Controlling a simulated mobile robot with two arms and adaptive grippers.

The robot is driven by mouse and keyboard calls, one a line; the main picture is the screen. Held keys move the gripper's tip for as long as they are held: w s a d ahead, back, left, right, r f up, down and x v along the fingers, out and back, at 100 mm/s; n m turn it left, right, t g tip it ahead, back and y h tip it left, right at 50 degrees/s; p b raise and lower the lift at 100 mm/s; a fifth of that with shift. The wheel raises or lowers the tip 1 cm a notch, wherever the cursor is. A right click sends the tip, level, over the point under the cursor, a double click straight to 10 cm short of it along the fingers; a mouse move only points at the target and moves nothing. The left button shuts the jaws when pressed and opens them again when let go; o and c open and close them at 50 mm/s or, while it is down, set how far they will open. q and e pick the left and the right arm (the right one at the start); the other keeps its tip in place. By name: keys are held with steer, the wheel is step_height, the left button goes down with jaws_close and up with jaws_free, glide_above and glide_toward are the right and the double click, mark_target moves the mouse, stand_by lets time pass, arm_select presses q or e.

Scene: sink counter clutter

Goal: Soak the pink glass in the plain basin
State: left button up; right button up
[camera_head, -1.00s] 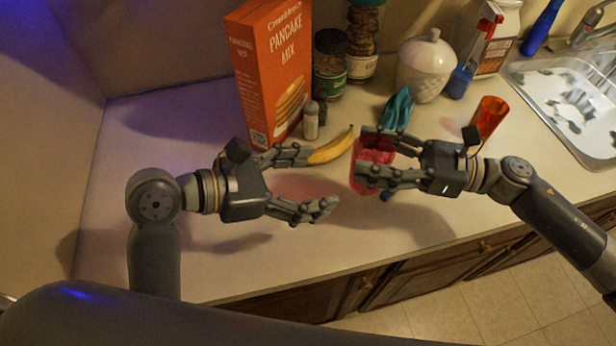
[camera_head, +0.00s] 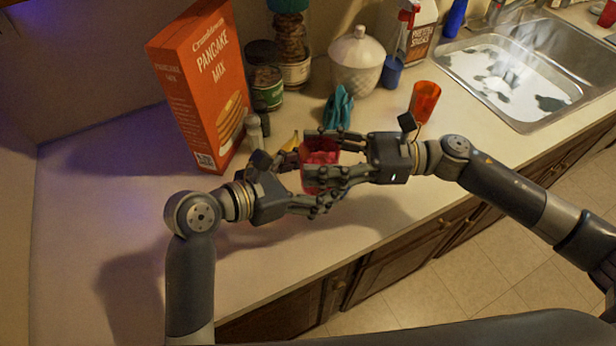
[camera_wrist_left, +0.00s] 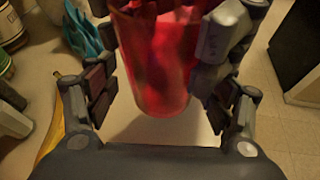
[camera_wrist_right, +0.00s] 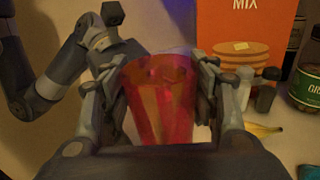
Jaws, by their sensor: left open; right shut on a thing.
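The pink glass (camera_head: 320,158) is held above the counter between the fingers of my right gripper (camera_head: 318,162), which is shut on it. It also shows in the right wrist view (camera_wrist_right: 160,100), between both fingers. My left gripper (camera_head: 306,182) is open, facing it from the left with its fingers close to the glass. In the left wrist view the glass (camera_wrist_left: 157,65) lies between my left fingers; I cannot tell whether they touch it. The sink basin (camera_head: 515,75) at the upper right has whitish and dark patches inside.
An orange-red cup (camera_head: 424,102) stands behind my right wrist. The counter's front left is clear.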

arm_select(q)
steer(key=c, duration=1.3)
steer(key=shift+c, duration=0.4)
arm_select(e)
steer(key=o, duration=1.4)
steer(key=shift+c, duration=0.2)
